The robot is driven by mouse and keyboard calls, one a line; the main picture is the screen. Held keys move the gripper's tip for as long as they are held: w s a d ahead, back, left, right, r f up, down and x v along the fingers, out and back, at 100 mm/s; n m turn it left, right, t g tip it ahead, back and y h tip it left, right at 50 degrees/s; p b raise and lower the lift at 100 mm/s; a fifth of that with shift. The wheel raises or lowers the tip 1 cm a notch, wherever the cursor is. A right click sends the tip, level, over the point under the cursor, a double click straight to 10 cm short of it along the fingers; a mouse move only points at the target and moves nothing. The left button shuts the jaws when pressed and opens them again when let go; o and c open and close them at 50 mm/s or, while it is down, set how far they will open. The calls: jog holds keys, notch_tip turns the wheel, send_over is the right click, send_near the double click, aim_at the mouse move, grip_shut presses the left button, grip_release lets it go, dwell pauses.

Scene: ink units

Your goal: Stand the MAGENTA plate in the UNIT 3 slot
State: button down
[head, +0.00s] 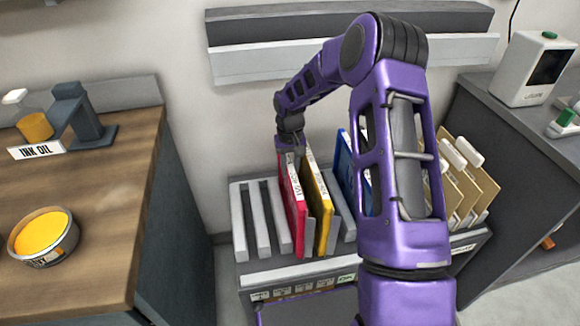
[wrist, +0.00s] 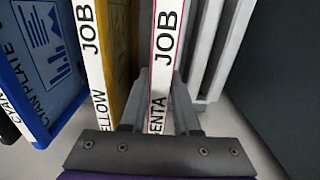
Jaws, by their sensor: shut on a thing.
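The magenta plate (head: 292,205) stands upright in the grey slotted rack (head: 240,240), its white edge facing up. My gripper (head: 289,148) is above it and shut on its top edge. In the wrist view the plate's white edge (wrist: 166,45), marked JOB, lies between the two fingers. The yellow plate (head: 320,210) stands close to its right in the head view. The slot labels on the rack's front are too small to read, so I cannot tell which slot is UNIT 3. The plate's lower end is hidden in the rack.
A blue cyan plate (head: 346,170) stands farther right, partly behind my arm, with several tan boards (head: 470,178) beyond. Empty slots lie left of the magenta plate. A wooden counter (head: 110,190) with an ink tin (head: 44,238) is at left. A grey cabinet (head: 530,160) is at right.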

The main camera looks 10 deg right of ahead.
jog(key=shift+f, duration=0.4)
jog(key=shift+f+b, duration=0.35)
dwell(0.4)
jog(key=c, duration=0.6)
grip_release()
jog(key=shift+o, duration=0.2)
notch_tip(320, 180, up, 17)
jog(key=p, duration=0.2)
jog(key=shift+r, duration=0.2)
jog(key=shift+r, duration=0.1)
notch_tip(320, 180, up, 5)
jog(key=p, duration=0.4)
